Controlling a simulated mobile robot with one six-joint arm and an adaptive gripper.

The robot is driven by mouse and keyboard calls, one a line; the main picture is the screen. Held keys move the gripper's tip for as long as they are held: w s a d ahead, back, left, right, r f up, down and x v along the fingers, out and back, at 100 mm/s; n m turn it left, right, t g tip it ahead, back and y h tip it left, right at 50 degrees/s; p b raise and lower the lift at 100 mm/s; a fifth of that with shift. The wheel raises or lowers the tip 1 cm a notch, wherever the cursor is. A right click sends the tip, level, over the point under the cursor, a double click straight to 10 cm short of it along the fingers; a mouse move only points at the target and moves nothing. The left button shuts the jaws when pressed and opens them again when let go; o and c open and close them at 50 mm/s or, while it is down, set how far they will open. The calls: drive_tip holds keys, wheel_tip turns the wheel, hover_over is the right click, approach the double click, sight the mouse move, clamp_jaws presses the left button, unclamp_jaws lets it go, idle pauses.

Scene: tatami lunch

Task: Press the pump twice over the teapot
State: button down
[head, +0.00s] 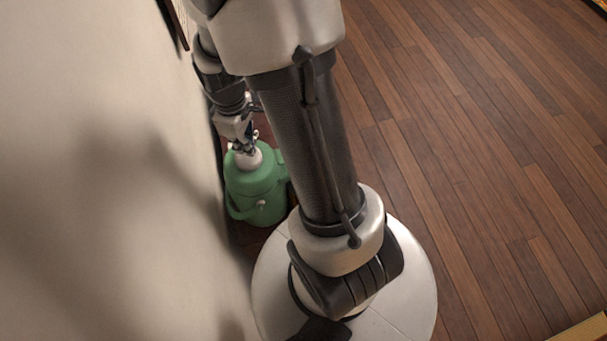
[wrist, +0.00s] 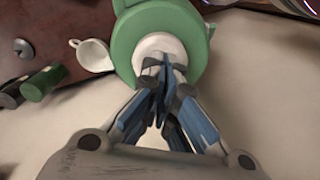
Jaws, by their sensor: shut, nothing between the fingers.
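In the wrist view the shut fingertips (wrist: 163,70) lie over the white top (wrist: 150,48), in the middle of the green lid (wrist: 125,38). They look at or very near the top; I cannot tell whether it is pressed down. A small white vessel (wrist: 92,56), perhaps the teapot, stands beside the pot in the wrist view. It is hidden in the head view.
In the wrist view a dark green cylinder (wrist: 42,84) and a round metallic thing (wrist: 22,48) lie left of the white vessel. The pale wall (head: 120,180) runs close along the pot's left side. The wooden floor (head: 480,150) to the right is clear.

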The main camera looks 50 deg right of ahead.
drive_tip(key=shift+f, duration=0.15)
drive_tip(key=shift+f+b, duration=1.55)
drive_tip(key=shift+f, duration=0.25)
drive_tip(key=shift+r, duration=0.1)
drive_tip(key=shift+r+p, duration=1.5)
drive_tip(key=shift+r, duration=0.35)
drive_tip(key=shift+r, duration=0.1)
drive_tip(key=shift+r+p, duration=2.35)
drive_tip(key=shift+r, duration=0.55)
